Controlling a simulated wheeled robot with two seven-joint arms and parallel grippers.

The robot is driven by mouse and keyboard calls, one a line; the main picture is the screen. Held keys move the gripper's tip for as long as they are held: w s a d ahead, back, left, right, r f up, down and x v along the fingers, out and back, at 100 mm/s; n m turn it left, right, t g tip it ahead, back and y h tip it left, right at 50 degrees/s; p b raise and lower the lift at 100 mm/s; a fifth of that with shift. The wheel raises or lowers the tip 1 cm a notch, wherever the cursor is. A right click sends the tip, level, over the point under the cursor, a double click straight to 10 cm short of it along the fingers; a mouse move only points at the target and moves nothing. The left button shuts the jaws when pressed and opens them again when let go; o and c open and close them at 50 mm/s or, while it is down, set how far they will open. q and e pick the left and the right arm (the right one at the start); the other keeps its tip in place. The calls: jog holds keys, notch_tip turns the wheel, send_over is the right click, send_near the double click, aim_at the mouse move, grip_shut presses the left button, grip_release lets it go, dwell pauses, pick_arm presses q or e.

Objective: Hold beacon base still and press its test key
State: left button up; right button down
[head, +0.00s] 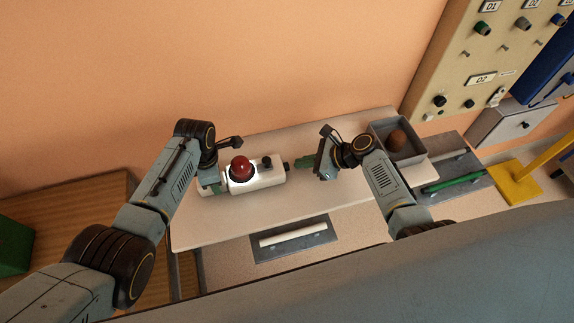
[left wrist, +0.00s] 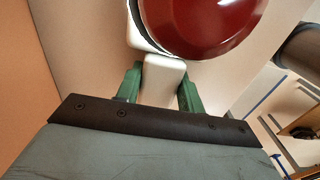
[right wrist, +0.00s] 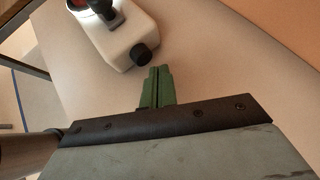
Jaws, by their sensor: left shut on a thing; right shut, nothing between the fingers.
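The beacon base (head: 268,180) is a white block lying on the pale table, with a red dome (head: 240,168) on its left part. A black knob (head: 266,161) stands on top, and a dark round button (right wrist: 140,54) sticks out of the right end. I cannot tell for certain which is the test key. My left gripper (left wrist: 160,84) is shut on the narrow white end of the beacon base, below the dome. My right gripper (head: 299,162) is shut and empty, its green fingers (right wrist: 158,75) together and pointing toward the button, with a small gap between.
A grey bin (head: 379,128) with a brown round thing (head: 397,139) stands at the table's right end. A dark mat (head: 262,252) with a white bar lies below the table's front edge. A beige panel (head: 447,70) with knobs is at the upper right. Bare tabletop surrounds the base.

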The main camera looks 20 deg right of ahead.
jog(key=shift+d, duration=0.25)
jog(key=shift+d, duration=2.9)
pick_arm(q)
jog(key=o, duration=1.2)
jog(key=shift+r, duration=0.15)
